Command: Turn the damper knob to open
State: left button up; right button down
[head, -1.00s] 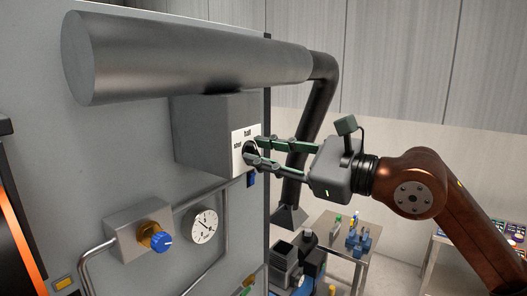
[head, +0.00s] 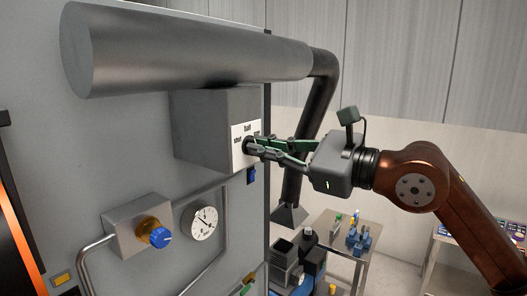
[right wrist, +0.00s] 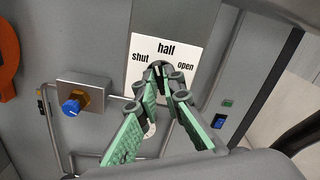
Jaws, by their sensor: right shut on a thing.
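The damper knob (head: 248,143) is a small dark knob on a white label plate (head: 239,155) marked shut, half and open, on the face of a grey box (head: 200,130). My right gripper (head: 256,148) reaches it from the right and is shut on it. In the right wrist view the green-padded fingers close around the knob (right wrist: 158,66), under the word half. Shut is printed to its left and open to its right. The fingers cover most of the knob, so I cannot tell where it points. My left gripper is not in view.
A thick metal duct (head: 190,55) runs above the box. Below are a blue valve knob (head: 160,237), a round gauge (head: 203,222), bent pipes and a blue switch (head: 252,176). A small table (head: 335,232) with small items stands behind, lower right.

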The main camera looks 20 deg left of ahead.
jog(key=shift+w+d+m+b, duration=0.1)
jog(key=shift+m+b, duration=2.5)
jog(key=shift+m, duration=1.65)
jog(key=shift+w+m+b, duration=0.1)
jog(key=shift+m+b, duration=2.45)
jog(key=shift+m, duration=1.7)
jog(key=c, duration=2.1)
grip_release()
